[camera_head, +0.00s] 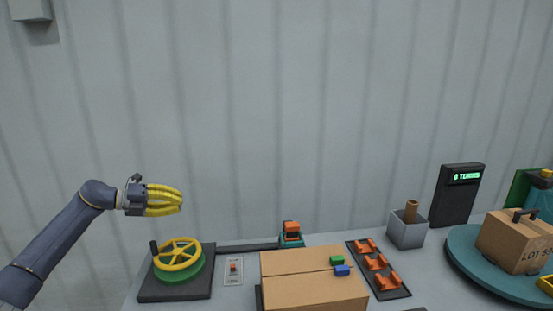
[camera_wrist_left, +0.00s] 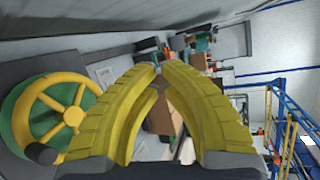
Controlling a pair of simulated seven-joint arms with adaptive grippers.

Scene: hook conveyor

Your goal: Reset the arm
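My left gripper (camera_head: 181,200) has yellow ribbed fingers and hangs in the air at the left, above and apart from the table, pointing right. In the left wrist view its fingers (camera_wrist_left: 159,67) bow inward, with a narrow gap between the tips and nothing held there. Below it in the head view is a yellow handwheel (camera_head: 178,254) on a green base. The wheel also shows at the left of the left wrist view (camera_wrist_left: 75,117). My right gripper is in neither view.
Right of the wheel are a switch plate (camera_head: 234,271), a cardboard box (camera_head: 305,292), a black rack with orange hooks (camera_head: 375,262), a grey bin (camera_head: 408,232), a dark display (camera_head: 459,195) and a teal turntable (camera_head: 470,264) bearing a carton (camera_head: 512,246). The air around my left gripper is clear.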

